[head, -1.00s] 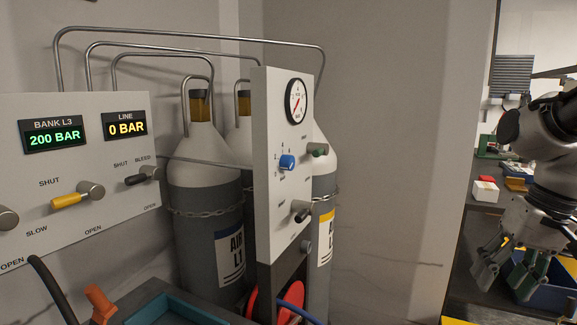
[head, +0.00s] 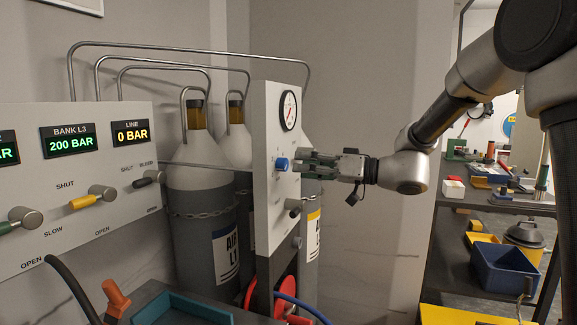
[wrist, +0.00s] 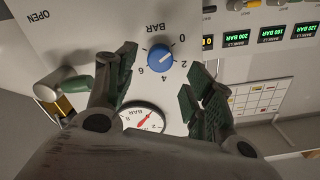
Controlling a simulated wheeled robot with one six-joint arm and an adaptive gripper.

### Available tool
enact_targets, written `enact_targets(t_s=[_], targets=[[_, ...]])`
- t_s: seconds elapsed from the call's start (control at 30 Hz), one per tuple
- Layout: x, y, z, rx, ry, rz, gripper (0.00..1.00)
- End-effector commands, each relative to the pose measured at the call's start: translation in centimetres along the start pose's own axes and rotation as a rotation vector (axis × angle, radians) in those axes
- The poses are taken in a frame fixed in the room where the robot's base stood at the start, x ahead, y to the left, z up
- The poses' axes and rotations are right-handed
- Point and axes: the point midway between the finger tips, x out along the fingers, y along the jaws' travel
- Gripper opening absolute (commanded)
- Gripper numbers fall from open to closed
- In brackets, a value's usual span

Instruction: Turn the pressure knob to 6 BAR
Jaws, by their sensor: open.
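The blue pressure knob (head: 281,164) sits on the upright white panel (head: 262,200), below a round gauge (head: 288,110). In the wrist view the knob (wrist: 160,58) shows between my open fingers, with marks 0, 2, 4 and 6 around it and the word BAR. Which mark it points to is too small to tell surely. My gripper (head: 304,163) is open and empty, held level in front of the panel close to the knob. In the wrist view my gripper (wrist: 160,74) has one finger on each side of the knob.
A green valve handle (wrist: 72,86) stands beside one finger in the wrist view. A dark lever (head: 294,206) is below the knob. The left panel (head: 100,165) reads BANK L3 200 BAR and LINE 0 BAR. Gas cylinders (head: 205,190) stand behind. A shelf holds a blue bin (head: 500,272).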

Motion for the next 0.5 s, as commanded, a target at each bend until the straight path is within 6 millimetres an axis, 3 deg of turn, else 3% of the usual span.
enact_targets(t_s=[0.2, 0.5], targets=[[3.6, -0.1, 0.1, 0.001, -0.002, -0.003, 0.53], [5.0, 0.0, 0.1, 0.002, -0.001, 0.000, 0.53]])
